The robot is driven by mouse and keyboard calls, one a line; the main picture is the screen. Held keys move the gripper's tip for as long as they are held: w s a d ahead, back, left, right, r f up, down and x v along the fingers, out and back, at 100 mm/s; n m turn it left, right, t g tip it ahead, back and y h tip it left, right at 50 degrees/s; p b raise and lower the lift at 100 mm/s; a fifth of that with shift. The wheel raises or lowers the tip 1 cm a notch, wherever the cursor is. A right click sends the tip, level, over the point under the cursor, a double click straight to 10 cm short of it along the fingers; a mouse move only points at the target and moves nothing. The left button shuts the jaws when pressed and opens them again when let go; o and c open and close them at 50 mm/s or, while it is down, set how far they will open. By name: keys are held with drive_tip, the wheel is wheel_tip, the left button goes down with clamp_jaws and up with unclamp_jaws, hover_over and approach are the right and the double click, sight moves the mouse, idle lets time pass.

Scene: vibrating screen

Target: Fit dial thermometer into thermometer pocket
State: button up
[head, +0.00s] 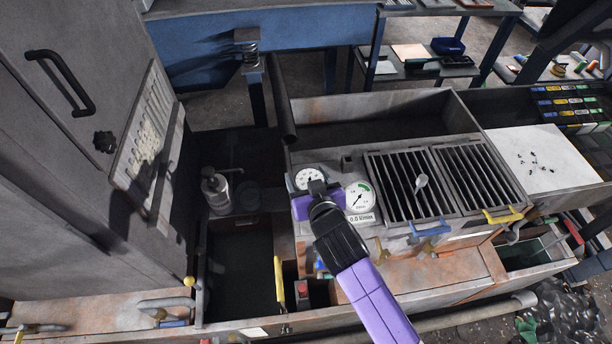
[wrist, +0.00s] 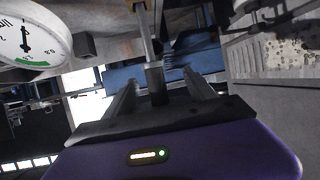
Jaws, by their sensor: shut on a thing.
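A small white round dial (head: 308,178), which I take for the dial thermometer, shows face up just beyond my purple gripper (head: 317,189) in the head view. In the wrist view my gripper (wrist: 160,92) is shut on a grey cylindrical neck (wrist: 154,78), with a thinner rod running on from it towards the top edge. The dial face is hidden there. I cannot clearly make out the thermometer pocket, nor tell whether the stem tip is in it or apart from it.
A larger gauge (head: 360,198) with a green band stands just right of my gripper and also shows close in the wrist view (wrist: 30,38). Slotted grates (head: 440,182) with a spoon lie further right. A grey cabinet (head: 80,150) and pump bottle (head: 215,188) stand left.

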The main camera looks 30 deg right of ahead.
drive_tip(key=shift+f+b, duration=1.4)
drive_tip(key=shift+f, duration=0.4)
drive_tip(key=o, duration=1.5)
drive_tip(key=shift+s, duration=0.1)
drive_tip(key=v, duration=0.7)
drive_tip(key=shift+s+r+b, duration=0.25)
drive_tip(key=shift+b, duration=0.05)
drive_tip(key=shift+a, duration=0.1)
drive_tip(key=shift+r+p, duration=1.85)
drive_tip(key=shift+r, duration=0.15)
